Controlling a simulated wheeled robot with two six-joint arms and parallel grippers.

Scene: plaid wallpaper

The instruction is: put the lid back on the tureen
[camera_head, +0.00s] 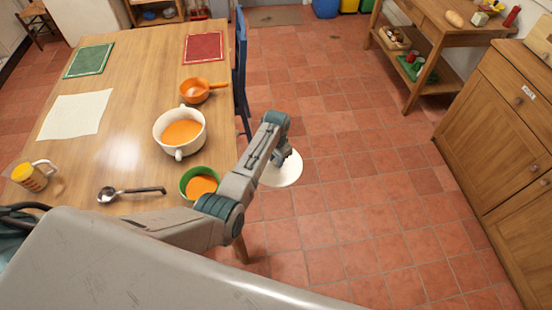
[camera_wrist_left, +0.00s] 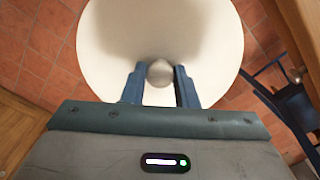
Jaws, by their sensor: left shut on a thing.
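The white tureen (camera_head: 180,130) stands open on the wooden table, with orange soup in it and a handle toward the near side. Its round white lid (camera_head: 285,170) is off the table, held in the air over the tiled floor to the right of the tureen. My left gripper (camera_head: 277,158) is partly hidden by its own arm in the head view. In the left wrist view its two blue fingers (camera_wrist_left: 160,82) are shut on the lid's round knob, with the lid (camera_wrist_left: 160,30) spread out beyond them. My right gripper is not in view.
On the table (camera_head: 125,130) are a green bowl (camera_head: 198,182) of soup near the right edge, an orange pan (camera_head: 200,90), a ladle (camera_head: 130,193), a measuring jug (camera_head: 30,175) and a cream cloth (camera_head: 75,115). A blue chair (camera_head: 241,70) stands at the right edge.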

